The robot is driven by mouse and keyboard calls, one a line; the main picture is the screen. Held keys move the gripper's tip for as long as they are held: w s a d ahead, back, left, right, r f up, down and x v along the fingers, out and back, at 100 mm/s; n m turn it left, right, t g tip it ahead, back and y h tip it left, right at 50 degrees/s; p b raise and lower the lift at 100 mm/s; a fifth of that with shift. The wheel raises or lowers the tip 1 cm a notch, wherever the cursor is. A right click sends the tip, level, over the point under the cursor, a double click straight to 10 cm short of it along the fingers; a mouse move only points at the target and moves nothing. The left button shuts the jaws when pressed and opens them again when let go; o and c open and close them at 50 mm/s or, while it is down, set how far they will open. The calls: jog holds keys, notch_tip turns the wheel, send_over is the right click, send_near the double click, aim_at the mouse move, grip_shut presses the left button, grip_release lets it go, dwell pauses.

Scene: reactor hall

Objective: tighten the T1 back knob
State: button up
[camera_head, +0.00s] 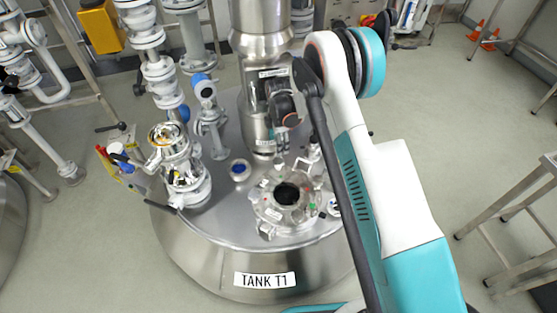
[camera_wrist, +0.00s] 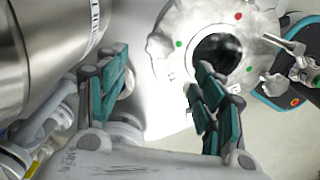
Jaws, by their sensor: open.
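The T1 tank (camera_head: 265,281) carries a round silvery port flange (camera_head: 262,209) with a dark central opening and lobed knobs around its rim. The flange also shows at upper right in the wrist view (camera_wrist: 205,22), with red and green dots. A grey lobed knob (camera_wrist: 160,46) sits on its edge toward the steel column; it seems to be the back knob. My gripper (camera_wrist: 166,98) is open, its two teal-padded fingers apart with only lid surface visible between the tips. The knob appears beyond the fingertips, apart from them.
A steel column (camera_head: 262,25) rises close behind the flange; it fills the left of the wrist view (camera_wrist: 45,50). Valves and piping (camera_head: 185,170) stand on the lid's left. A metal stand (camera_head: 520,205) is at right. Open floor lies between.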

aim_at(278, 161)
notch_tip(278, 161, down, 10)
jog(key=b, duration=0.3)
jog(key=shift+f, duration=0.25)
jog(key=shift+c, duration=0.4)
jog(key=c, duration=1)
